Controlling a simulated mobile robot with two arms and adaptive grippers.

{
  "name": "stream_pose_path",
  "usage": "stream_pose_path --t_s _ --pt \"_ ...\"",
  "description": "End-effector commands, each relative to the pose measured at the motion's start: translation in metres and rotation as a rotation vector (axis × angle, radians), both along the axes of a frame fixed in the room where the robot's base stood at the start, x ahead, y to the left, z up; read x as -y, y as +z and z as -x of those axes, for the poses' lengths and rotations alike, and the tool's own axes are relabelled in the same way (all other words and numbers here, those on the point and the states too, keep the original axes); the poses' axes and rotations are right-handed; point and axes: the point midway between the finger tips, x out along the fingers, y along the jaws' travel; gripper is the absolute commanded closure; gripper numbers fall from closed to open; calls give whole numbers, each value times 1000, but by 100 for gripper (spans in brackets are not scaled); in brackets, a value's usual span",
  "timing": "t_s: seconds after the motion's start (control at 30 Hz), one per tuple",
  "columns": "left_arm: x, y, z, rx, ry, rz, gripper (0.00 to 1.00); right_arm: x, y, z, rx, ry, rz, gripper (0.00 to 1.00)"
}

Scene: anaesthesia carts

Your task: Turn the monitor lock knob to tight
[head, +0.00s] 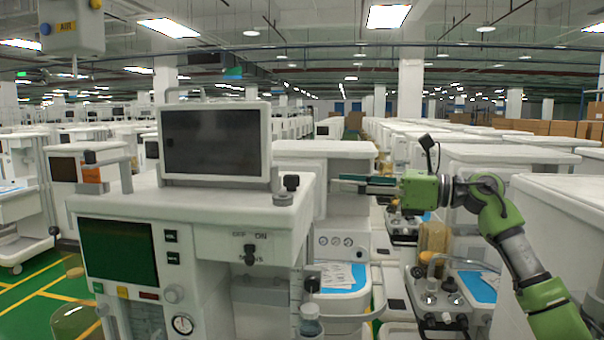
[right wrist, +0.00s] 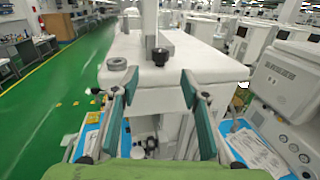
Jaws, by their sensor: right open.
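The monitor (head: 215,141) stands upright on the white top of the nearest cart (head: 130,200). A small black knob (head: 291,182) sits at the monitor's lower right corner, just behind a grey round puck (head: 283,199). In the right wrist view the black knob (right wrist: 161,56) is at the foot of the edge-on monitor, and the grey puck (right wrist: 117,64) is left of it. My right gripper (head: 340,183) is open and empty, to the right of the knob and apart from it. In the wrist view the knob shows beyond and between its fingertips (right wrist: 159,78). My left gripper is out of view.
The cart's front carries a dark green screen (head: 118,251), a gauge (head: 182,324) and a black switch (head: 250,255). Another cart's top (head: 325,149) lies behind. A grey box (head: 72,26) hangs at upper left. The space between knob and gripper looks clear.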

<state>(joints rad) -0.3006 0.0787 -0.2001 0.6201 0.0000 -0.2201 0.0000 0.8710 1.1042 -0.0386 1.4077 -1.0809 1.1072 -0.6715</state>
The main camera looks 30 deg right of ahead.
Motion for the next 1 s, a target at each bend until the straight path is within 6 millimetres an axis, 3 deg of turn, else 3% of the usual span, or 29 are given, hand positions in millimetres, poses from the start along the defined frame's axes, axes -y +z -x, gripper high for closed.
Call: stream_pose_path --t_s 0.1,0.43,0.9,0.93,1.0 --pt "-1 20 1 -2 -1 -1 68 -20 7 -20 0 5 -3 59" --pt "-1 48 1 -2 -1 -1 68 -59 5 -65 -1 1 -3 59" --pt "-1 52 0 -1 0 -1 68 -69 0 -77 -1 -1 1 59" --pt "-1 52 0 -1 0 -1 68 -69 0 -77 -1 -1 1 61" --pt "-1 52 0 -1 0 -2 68 -69 0 -77 -1 -1 1 80"
